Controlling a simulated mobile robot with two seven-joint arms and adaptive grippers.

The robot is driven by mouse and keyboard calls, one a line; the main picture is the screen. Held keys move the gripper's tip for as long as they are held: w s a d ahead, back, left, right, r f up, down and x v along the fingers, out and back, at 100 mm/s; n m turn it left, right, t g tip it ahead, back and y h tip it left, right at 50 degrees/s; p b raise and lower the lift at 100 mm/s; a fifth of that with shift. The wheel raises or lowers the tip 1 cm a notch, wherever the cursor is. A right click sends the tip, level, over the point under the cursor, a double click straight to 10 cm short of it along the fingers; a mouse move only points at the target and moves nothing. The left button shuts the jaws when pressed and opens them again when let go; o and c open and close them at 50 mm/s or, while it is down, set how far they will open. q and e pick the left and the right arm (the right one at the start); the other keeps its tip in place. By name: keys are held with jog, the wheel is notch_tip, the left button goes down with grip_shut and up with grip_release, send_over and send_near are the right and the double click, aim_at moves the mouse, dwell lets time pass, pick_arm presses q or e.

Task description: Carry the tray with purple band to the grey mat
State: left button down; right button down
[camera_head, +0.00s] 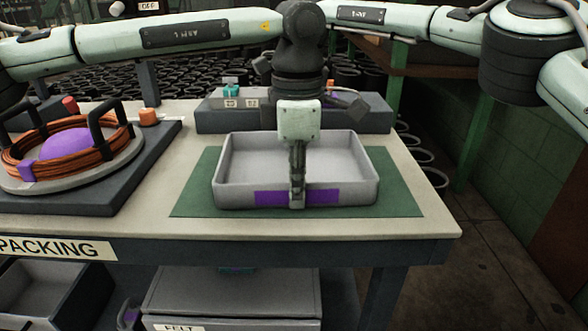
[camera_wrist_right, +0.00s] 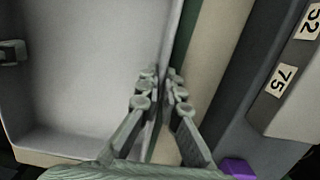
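The light grey tray with a purple band (camera_head: 250,160) is empty and level over the green mat (camera_head: 400,203); I cannot tell if it touches the mat. My left gripper (camera_head: 297,190) points down at the middle of its near wall, over the purple band, and appears shut on that wall. My right gripper is hidden in the head view. In the right wrist view my right gripper (camera_wrist_right: 161,80) has its fingers on both sides of the tray's far wall, close together and seemingly shut on it. The tray floor (camera_wrist_right: 100,60) shows there too. I make out no separate grey mat.
A grey console (camera_head: 350,119) stands just behind the tray. A dark grey board (camera_head: 130,175) at left bears a round fixture with orange coils (camera_head: 65,150). The beige table (camera_head: 435,222) has a free strip right of the mat. Bins stand below.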

pick_arm(q)
jog(key=shift+r, duration=0.1)
pick_arm(e)
jog(key=shift+r, duration=0.1)
